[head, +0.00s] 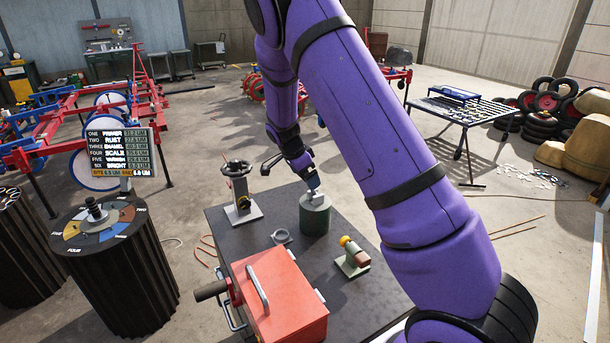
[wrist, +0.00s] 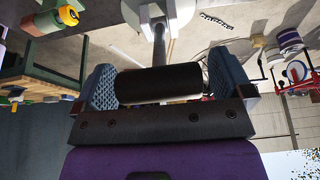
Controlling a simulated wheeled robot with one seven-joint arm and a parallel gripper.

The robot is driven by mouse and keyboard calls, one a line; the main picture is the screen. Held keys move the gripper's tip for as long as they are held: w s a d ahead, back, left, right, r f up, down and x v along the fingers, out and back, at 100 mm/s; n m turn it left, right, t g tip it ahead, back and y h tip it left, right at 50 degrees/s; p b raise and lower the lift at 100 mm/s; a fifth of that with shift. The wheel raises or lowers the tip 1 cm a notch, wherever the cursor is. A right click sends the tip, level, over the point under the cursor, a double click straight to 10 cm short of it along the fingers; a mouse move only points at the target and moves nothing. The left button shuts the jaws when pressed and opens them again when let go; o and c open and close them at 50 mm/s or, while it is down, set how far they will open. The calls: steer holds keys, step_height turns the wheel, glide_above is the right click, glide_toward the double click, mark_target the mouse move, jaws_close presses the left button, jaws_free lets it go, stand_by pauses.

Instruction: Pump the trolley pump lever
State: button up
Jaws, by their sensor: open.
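The pump is a dark green cylinder (head: 315,218) with a pale grey bracket on top, standing on the dark trolley top (head: 225,222). My gripper (head: 313,184) is just above this bracket and hides most of the lever in the head view. In the wrist view, the lever is a grey rod (wrist: 159,45) ending in a black crosswise grip (wrist: 160,84). The blue ridged fingers of my gripper (wrist: 157,88) are open, one at each end of the grip. I cannot tell whether they touch it.
A red box (head: 285,295) with a metal handle sits at the trolley's front. A grey stand (head: 241,195) is left of the pump, with a small grey ring (head: 282,237) nearby.

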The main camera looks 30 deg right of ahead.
steer(key=c, duration=1.3)
steer(key=shift+d+r, duration=0.1)
steer(key=shift+d, duration=0.05)
steer(key=shift+d+r+y, duration=0.15)
steer(key=shift+d+y, duration=0.4)
steer(key=shift+y, duration=0.05)
steer(key=shift+d+r+y, duration=0.15)
steer(key=shift+d+y, duration=0.35)
steer(key=shift+y, duration=0.1)
steer(key=shift+d+f+y, duration=0.2)
steer(key=shift+d+y, duration=0.85)
steer(key=shift+d, duration=0.05)
steer(key=shift+d+f+y, duration=0.15)
steer(key=shift+d+y, duration=0.85)
steer(key=shift+d, duration=0.15)
steer(key=shift+d+f+y, duration=0.2)
steer(key=shift+d+y, duration=0.85)
steer(key=shift+d, duration=0.05)
